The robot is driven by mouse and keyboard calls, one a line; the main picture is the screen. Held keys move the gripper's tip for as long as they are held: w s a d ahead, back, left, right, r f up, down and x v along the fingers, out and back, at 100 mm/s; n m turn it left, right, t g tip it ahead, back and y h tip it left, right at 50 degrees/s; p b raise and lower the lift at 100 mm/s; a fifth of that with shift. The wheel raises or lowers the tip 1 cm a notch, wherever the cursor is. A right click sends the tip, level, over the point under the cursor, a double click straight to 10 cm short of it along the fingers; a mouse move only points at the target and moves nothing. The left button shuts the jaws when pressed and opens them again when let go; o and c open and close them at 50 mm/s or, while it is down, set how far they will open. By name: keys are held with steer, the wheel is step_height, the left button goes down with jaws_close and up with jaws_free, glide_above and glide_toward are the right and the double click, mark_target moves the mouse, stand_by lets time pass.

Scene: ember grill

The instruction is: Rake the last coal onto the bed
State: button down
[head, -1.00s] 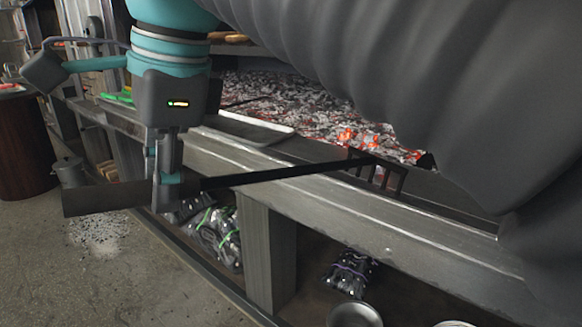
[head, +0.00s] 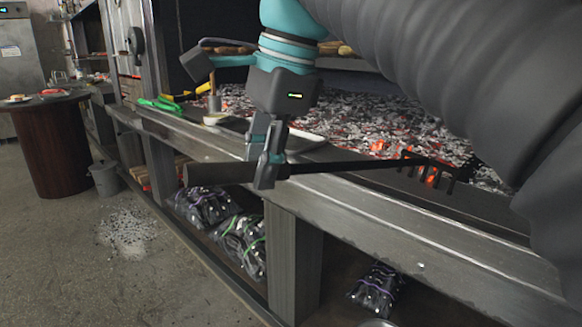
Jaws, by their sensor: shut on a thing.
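My gripper (head: 265,172) is shut on the handle of a dark rake, in front of the grill's front ledge. The rake's thick grip (head: 215,172) sticks out to the left of the fingers. Its thin black rod (head: 345,166) runs right to a toothed head (head: 428,163) at the front edge of the coal bed (head: 345,120). A glowing orange coal (head: 432,179) shows between and below the teeth. Another orange glow (head: 377,146) lies left of the head. I cannot tell whether the teeth touch a coal. My dark arm sleeve hides the bed's right part.
The grey front ledge (head: 370,200) runs across under the rake. A pale tray (head: 303,141), a small bowl (head: 215,118) and green tongs (head: 160,105) lie left of the bed. Wrapped bags (head: 205,205) sit on the shelf below. A round table (head: 50,145) and bucket (head: 105,178) stand left.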

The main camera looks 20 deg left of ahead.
steer(key=shift+w+d, duration=1.65)
steer(key=shift+w, duration=2.3)
steer(key=shift+s+a+r+p, duration=0.25)
steer(key=shift+s+r+p, duration=0.25)
steer(key=shift+s, duration=0.15)
steer(key=shift+s+a+r+p, duration=0.3)
steer(key=shift+s+r+p, duration=0.15)
steer(key=shift+s+r, duration=0.15)
steer(key=shift+s+a+r+p, duration=0.25)
steer(key=shift+s+r+p, duration=0.2)
steer(key=shift+s, duration=0.2)
